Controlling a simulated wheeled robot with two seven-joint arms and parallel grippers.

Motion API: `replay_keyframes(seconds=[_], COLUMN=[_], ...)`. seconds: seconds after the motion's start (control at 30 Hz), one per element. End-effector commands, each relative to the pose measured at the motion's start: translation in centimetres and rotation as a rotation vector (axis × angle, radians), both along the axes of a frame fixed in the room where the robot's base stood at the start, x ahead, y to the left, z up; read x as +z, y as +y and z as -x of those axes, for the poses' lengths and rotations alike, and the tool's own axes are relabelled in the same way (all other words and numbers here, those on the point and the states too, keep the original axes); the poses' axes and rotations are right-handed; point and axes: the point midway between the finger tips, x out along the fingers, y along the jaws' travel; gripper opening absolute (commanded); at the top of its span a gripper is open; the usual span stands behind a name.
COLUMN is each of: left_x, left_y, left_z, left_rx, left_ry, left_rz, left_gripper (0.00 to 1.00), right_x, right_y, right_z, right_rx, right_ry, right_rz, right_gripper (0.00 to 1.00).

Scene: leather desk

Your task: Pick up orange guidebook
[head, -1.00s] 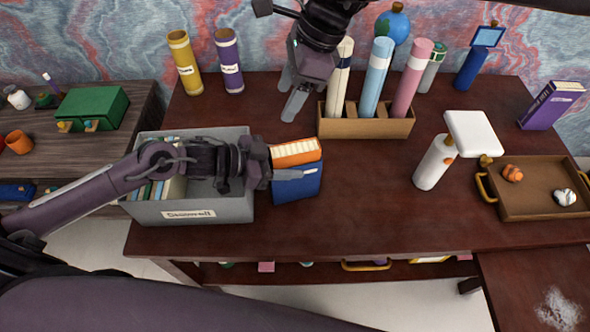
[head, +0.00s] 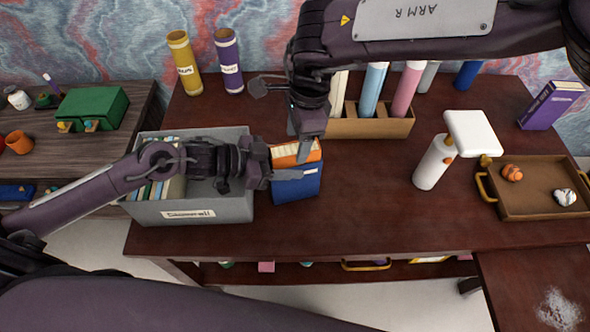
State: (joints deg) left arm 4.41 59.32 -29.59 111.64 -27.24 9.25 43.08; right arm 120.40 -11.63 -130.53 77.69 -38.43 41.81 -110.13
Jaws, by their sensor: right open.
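The orange guidebook (head: 285,155) stands upright on the desk, directly behind a blue book (head: 297,184), just right of the grey bin. My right gripper (head: 303,147) points down at the orange guidebook from above, with a finger in front of its upper right part. It is open; whether it touches the book I cannot tell. My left gripper (head: 278,175) is at the bin's right edge, with its fingers at the left side of the blue book. Its jaw opening is not clear.
The grey bin (head: 203,213) holds several books. A wooden holder (head: 370,128) with upright tubes stands close behind on the right. A white lamp (head: 434,161) and a brown tray (head: 530,213) are farther right. The desk's front middle is clear.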

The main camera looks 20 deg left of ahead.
Motion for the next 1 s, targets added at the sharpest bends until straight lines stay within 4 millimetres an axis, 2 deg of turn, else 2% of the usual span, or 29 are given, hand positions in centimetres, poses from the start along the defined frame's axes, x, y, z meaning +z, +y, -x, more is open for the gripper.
replay_keyframes(seconds=[0.1, 0.2, 1.0], left_x=[0.1, 0.1, 0.1], left_y=[0.0, 0.0, 0.0], left_z=[0.0, 0.0, 0.0], left_rx=[-0.001, 0.0, 0.001], left_ry=[-0.001, -0.001, -0.002], left_rz=[0.002, 0.002, 0.001], left_gripper=[0.23, 0.23, 0.23], right_x=[-1.6, -2.1, -2.6], right_y=[0.2, 0.3, 0.3], right_z=[0.1, 0.1, 0.1], right_rx=[-0.001, -0.001, 0.0], right_ry=[0.0, 0.0, -0.001], right_rz=[0.001, 0.0, 0.0], right_gripper=[0.58, 0.58, 0.58])
